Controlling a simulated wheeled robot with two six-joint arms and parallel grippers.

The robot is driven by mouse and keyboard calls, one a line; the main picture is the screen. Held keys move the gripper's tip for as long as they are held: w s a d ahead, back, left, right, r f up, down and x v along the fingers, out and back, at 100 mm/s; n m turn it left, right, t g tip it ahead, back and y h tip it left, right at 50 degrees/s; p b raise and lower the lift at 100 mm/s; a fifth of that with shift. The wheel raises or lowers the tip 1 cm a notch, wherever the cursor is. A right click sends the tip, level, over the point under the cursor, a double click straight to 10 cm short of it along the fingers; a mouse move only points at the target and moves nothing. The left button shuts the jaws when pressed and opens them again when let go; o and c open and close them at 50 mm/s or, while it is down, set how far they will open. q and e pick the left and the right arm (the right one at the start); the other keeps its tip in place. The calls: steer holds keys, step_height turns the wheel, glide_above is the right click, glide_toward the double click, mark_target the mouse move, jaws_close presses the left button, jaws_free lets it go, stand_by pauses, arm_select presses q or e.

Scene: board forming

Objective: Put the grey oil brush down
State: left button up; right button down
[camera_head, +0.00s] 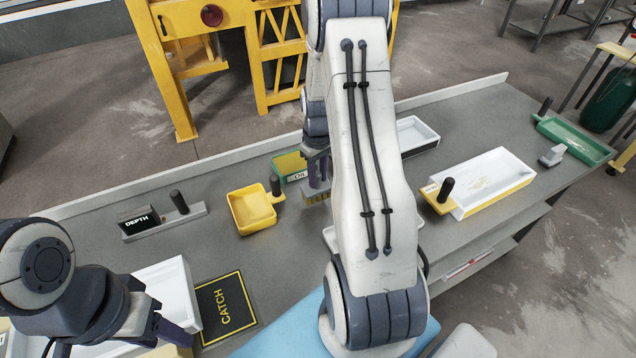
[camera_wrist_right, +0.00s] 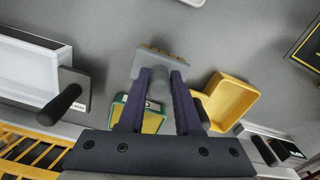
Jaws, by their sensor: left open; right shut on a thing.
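My right gripper (camera_head: 318,172) is shut on the grey oil brush (camera_wrist_right: 160,62), and its fingers (camera_wrist_right: 160,76) close around the brush's round handle. In the head view the brush's yellowish bristles (camera_head: 315,196) face down, just right of the green OIL tray (camera_head: 292,176). The OIL tray also shows in the right wrist view (camera_wrist_right: 152,124), partly behind the fingers. I cannot tell whether the bristles touch the table. My left gripper (camera_head: 172,334) is open at the lower left, beside a white tray (camera_head: 178,283).
A yellow scoop (camera_head: 250,212) lies left of the OIL tray. The DEPTH block (camera_head: 140,221) stands further left, and the black CATCH mat (camera_head: 226,308) lies nearer. A yellow-fronted white tray (camera_head: 490,183) stands on the right.

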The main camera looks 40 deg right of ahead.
mark_target(318, 187)
step_height(318, 187, down, 3)
steer(key=shift+f+p, duration=0.2)
steer(key=shift+p, duration=0.3)
steer(key=shift+f, duration=0.15)
steer(key=shift+f, duration=0.1)
steer(key=c, duration=0.6)
jaws_free()
